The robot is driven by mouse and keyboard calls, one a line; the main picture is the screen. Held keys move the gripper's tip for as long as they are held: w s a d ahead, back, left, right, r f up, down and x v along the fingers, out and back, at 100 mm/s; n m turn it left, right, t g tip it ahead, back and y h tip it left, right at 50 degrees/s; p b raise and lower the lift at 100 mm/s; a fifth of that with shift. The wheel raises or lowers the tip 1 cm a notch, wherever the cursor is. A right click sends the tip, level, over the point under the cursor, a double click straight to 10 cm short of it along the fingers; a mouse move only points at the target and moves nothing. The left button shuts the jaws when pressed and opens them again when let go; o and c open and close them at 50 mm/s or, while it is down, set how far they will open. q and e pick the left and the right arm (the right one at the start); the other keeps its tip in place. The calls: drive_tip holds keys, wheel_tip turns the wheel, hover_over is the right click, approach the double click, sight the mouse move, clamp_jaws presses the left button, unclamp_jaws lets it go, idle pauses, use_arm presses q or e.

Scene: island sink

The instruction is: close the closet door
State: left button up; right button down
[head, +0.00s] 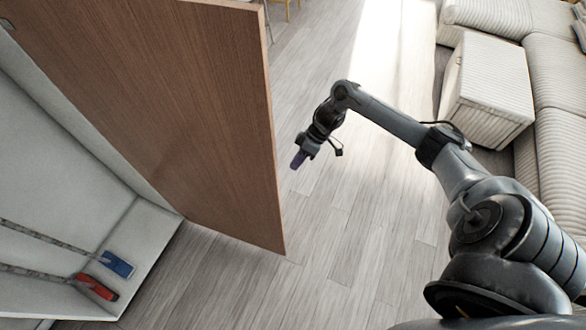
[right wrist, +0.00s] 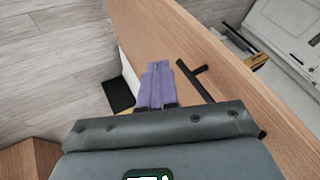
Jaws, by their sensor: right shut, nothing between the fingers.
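The closet door (head: 190,110) is a brown wooden panel standing open, swung out from the white closet (head: 60,150) at the left. Its free edge faces right. My right gripper (head: 299,160) has purple fingers and is just right of that edge in the head view, with a small gap in the picture. In the right wrist view the fingers (right wrist: 157,86) are together and empty, in front of a wooden panel (right wrist: 225,85) with a black bar handle (right wrist: 194,80); it looks like the door. I cannot tell whether they touch it. My left gripper is not in view.
A blue mop or brush head (head: 118,264) and a red one (head: 97,287) lie inside the closet at its floor. Bare wood floor (head: 350,230) is free right of the door. A striped ottoman (head: 487,90) and sofa (head: 560,75) stand at the right.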

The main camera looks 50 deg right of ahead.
drive_tip(key=a+f+p, duration=0.1)
drive_tip(key=a+f, duration=0.5)
drive_tip(key=a, duration=0.2)
drive_tip(key=shift+w+a+f, duration=0.3)
drive_tip(key=shift+a+f, duration=0.05)
drive_tip(key=shift+f, duration=0.05)
